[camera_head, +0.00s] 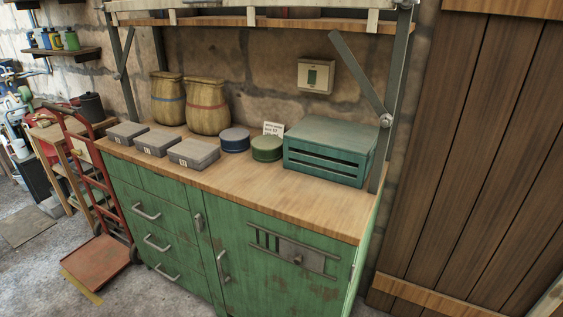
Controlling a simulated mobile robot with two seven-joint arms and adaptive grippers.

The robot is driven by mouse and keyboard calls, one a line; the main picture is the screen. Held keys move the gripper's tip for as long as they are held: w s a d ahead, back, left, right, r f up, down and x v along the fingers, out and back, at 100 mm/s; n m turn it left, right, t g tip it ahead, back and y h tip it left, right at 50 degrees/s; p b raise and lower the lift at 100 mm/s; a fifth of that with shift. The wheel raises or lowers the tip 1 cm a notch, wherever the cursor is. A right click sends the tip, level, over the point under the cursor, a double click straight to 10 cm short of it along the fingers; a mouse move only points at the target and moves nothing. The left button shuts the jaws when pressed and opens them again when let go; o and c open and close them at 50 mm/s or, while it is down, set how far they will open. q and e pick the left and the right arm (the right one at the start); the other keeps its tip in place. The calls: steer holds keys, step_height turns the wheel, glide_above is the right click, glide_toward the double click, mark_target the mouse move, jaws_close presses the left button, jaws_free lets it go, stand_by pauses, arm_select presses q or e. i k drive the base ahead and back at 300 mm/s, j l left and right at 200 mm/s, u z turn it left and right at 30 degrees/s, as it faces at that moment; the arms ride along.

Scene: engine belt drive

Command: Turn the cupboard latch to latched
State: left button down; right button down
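The green cupboard (240,225) stands under a wooden worktop, with several drawers on the left and a door on the right. A small upright metal fitting (199,222), which may be the latch, sits at the upper left of the door. A curved pull handle (222,266) is below it. A grey metal plate (318,262) with slots and a small round part is fixed across the door's upper right. The door looks shut. I cannot tell the latch's setting at this size. Neither of my grippers is in view.
The worktop (290,202) holds grey boxes (194,153), two sacks (208,106), round tins (267,148) and a teal slatted crate (330,150). A red hand truck (97,261) stands left of the cupboard. A plank door (475,150) is at the right.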

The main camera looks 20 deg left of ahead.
mark_target(199, 221)
steer(key=u, duration=1.2)
